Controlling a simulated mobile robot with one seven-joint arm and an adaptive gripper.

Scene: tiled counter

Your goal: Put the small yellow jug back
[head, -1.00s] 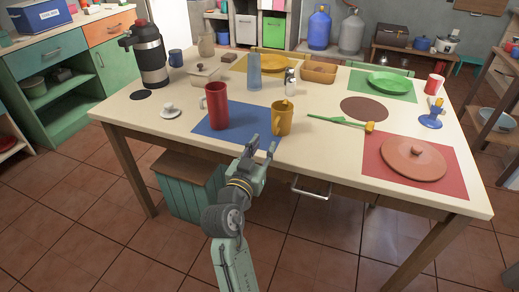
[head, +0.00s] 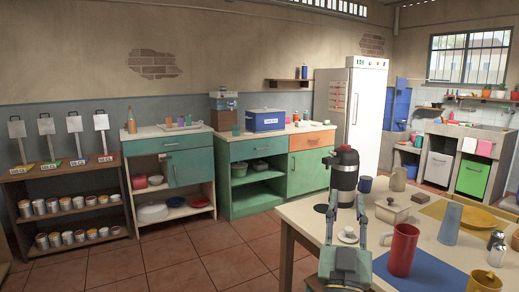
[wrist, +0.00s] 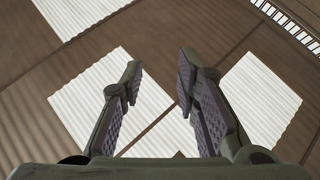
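The small yellow jug (head: 484,282) is at the bottom right edge of the head view, on the table, and mostly cut off by the frame. My gripper (head: 347,208) stands in front of the table's near left end, well to the left of the jug, with its fingers pointing up. In the wrist view my gripper (wrist: 158,78) is open and empty, with only the ceiling and its bright panels beyond it. The jug is not in the wrist view.
Cabinets (head: 250,185) and a shelf with tins (head: 70,205) line the back wall. Tiled floor (head: 200,255) between is clear.

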